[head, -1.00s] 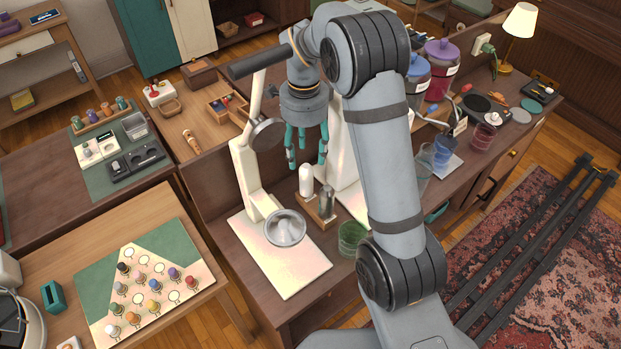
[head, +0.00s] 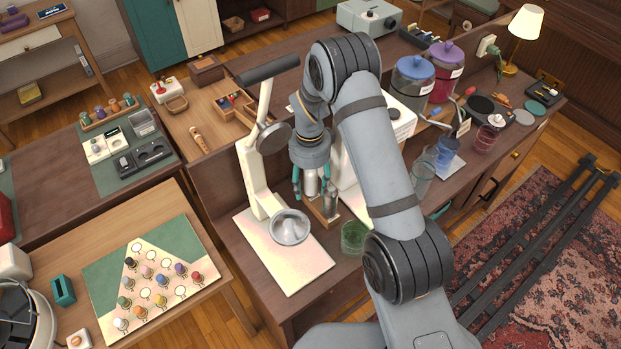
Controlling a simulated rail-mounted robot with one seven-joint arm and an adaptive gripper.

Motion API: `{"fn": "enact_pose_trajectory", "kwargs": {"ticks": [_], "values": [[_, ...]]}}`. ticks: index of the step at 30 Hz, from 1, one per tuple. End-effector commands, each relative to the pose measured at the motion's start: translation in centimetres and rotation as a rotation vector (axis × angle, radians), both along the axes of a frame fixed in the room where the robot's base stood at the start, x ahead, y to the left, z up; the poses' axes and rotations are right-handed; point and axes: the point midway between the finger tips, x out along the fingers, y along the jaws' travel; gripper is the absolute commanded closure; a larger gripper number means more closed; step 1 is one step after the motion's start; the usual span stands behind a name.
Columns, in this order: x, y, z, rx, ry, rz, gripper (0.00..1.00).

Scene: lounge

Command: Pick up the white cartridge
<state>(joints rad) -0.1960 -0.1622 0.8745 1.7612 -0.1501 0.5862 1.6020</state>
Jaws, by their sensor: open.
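The white cartridge (head: 311,184) stands upright in a small wooden holder (head: 321,216) on the dark counter, partly hidden under my gripper. A grey metal cylinder (head: 331,202) stands beside it in the same holder. My gripper (head: 311,191) points down over the white cartridge, with its teal fingers open. One finger shows on its left and one on its right. I cannot tell whether either finger touches the cartridge.
A cream press-like stand (head: 254,172) with a lever and a metal funnel (head: 289,227) stands close on the left. A green glass (head: 353,237) is just right of the holder. Jars with blue and purple lids (head: 446,55) stand farther back.

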Motion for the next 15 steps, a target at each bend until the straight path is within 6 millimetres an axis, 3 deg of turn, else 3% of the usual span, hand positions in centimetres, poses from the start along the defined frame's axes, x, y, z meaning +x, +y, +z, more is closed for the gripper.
{"fn": "enact_pose_trajectory", "kwargs": {"ticks": [5,15], "values": [[-0.06,-0.04,-0.03,0.000,0.000,-0.001,0.49],[-0.07,-0.04,0.00,0.000,0.000,0.000,0.69]]}}
